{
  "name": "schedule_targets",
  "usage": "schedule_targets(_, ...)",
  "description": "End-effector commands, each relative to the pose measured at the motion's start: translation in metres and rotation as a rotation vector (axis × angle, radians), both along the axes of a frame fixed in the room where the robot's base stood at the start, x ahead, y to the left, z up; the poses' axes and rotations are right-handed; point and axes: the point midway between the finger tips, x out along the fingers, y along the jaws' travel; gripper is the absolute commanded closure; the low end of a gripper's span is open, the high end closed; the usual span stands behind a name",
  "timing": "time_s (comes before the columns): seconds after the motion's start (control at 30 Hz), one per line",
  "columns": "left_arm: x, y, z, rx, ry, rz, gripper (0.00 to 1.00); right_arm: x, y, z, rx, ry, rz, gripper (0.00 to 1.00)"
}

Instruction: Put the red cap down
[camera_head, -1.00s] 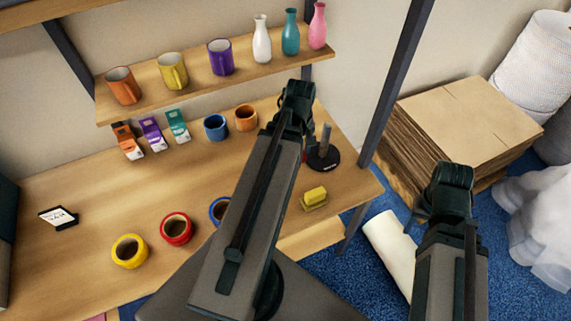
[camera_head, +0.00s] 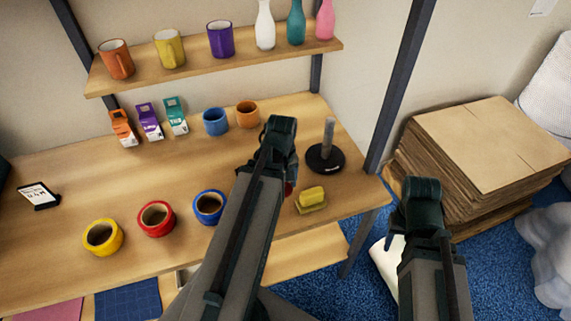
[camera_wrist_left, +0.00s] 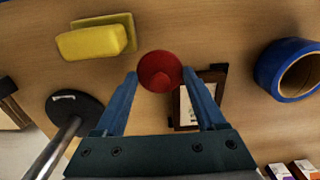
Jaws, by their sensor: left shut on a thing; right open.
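The red cap (camera_wrist_left: 160,72) is held between the fingertips of my left gripper (camera_wrist_left: 161,75) in the left wrist view. The table is below it; I cannot tell whether the cap touches the table. In the head view, my left gripper (camera_head: 279,150) hides most of the cap; only a sliver of red shows at its right side. My right gripper (camera_head: 423,200) is open, over the floor right of the table, with its fingers mostly hidden.
A blue tape roll (camera_head: 209,206) is left. A dark-framed card (camera_wrist_left: 197,98) lies near the cap. Mugs and cartons stand behind.

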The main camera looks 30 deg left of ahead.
Motion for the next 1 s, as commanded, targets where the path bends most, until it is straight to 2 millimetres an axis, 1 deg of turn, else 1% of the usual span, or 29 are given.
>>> schedule_targets(0.17, 0.031, 0.014, -0.003, 0.0, 0.0, 0.002, 0.8, 0.0, 0.0, -0.003, 0.0, 0.0, 0.0, 0.5)
schedule_targets(0.27, 0.052, 0.023, -0.006, 0.0, 0.0, 0.002, 0.8, 0.0, 0.0, -0.006, 0.0, 0.0, 0.0, 0.5)
schedule_targets(0.4, 0.086, 0.038, -0.009, 0.0, 0.0, 0.001, 0.8, 0.0, 0.0, -0.009, 0.0, 0.0, 0.0, 0.5)
schedule_targets(0.5, 0.106, 0.047, -0.011, 0.0, 0.0, 0.001, 0.8, 0.0, 0.0, -0.011, 0.0, 0.0, 0.0, 0.5)
schedule_targets(0.6, 0.121, 0.054, -0.013, 0.0, 0.0, 0.001, 0.8, 0.0, 0.0, -0.013, 0.0, 0.0, 0.0, 0.5)
schedule_targets(0.73, 0.131, 0.059, -0.013, 0.0, 0.0, 0.001, 0.8, 0.0, 0.0, -0.013, 0.0, 0.0, 0.0, 0.5)
schedule_targets(1.0, 0.134, 0.061, -0.014, 0.0, 0.0, 0.001, 0.8, 0.0, 0.0, -0.014, 0.0, 0.0, 0.0, 0.5)
